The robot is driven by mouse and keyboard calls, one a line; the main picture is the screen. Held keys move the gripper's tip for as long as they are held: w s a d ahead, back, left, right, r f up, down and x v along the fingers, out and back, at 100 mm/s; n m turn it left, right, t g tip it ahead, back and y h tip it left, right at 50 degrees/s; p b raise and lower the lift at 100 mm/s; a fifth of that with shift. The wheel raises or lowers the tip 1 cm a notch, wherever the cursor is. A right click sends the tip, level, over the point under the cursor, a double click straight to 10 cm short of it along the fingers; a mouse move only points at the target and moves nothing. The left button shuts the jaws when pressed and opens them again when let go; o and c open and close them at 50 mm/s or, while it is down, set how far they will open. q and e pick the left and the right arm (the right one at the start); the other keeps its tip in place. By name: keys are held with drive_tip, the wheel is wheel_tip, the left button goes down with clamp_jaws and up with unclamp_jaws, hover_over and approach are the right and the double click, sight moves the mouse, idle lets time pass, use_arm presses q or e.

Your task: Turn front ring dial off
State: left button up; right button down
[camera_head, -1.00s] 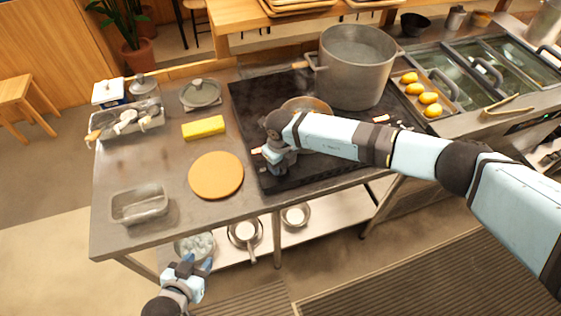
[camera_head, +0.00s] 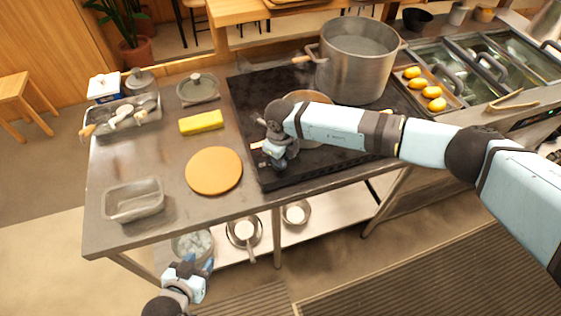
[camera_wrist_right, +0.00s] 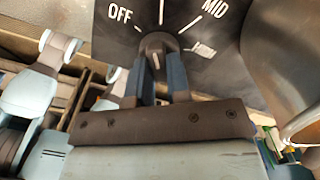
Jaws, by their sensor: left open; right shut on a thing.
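The front ring dial (camera_wrist_right: 157,45) is a dark knob on a black panel printed with OFF, MID and HIGH in the right wrist view. My right gripper (camera_wrist_right: 162,68) is shut on the knob, with one blue finger on each side. Which mark the knob points to is unclear. In the head view my right gripper (camera_head: 266,152) is at the left front part of the black cooktop (camera_head: 250,95), where the dial is hidden by the hand. My left gripper (camera_head: 190,264) is open and empty, low in front of the counter's front edge.
A large pot (camera_head: 356,60) and a pan (camera_head: 308,97), partly behind my right arm, are on the cooktop. A round board (camera_head: 214,171), a yellow block (camera_head: 201,122) and a metal tin (camera_head: 133,201) lie on the counter left of it. Small pans sit on the lower shelf.

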drive_tip(key=n+b, duration=0.1)
drive_tip(key=b, duration=0.1)
drive_tip(key=n+b, duration=0.2)
drive_tip(key=shift+w+f, duration=0.1)
drive_tip(key=shift+f, duration=0.15)
drive_tip(key=shift+r+n+b, duration=0.15)
drive_tip(key=shift+n+b, duration=0.7)
drive_tip(key=shift+b, duration=0.1)
drive_tip(key=shift+r+n+b, duration=0.15)
drive_tip(key=shift+n+b, duration=0.7)
drive_tip(key=shift+b, duration=0.1)
drive_tip(key=c, duration=1.1)
unclamp_jaws()
wheel_tip(320, 180, up, 14)
drive_tip(key=shift+f+b, duration=0.1)
drive_tip(key=shift+b, duration=0.75)
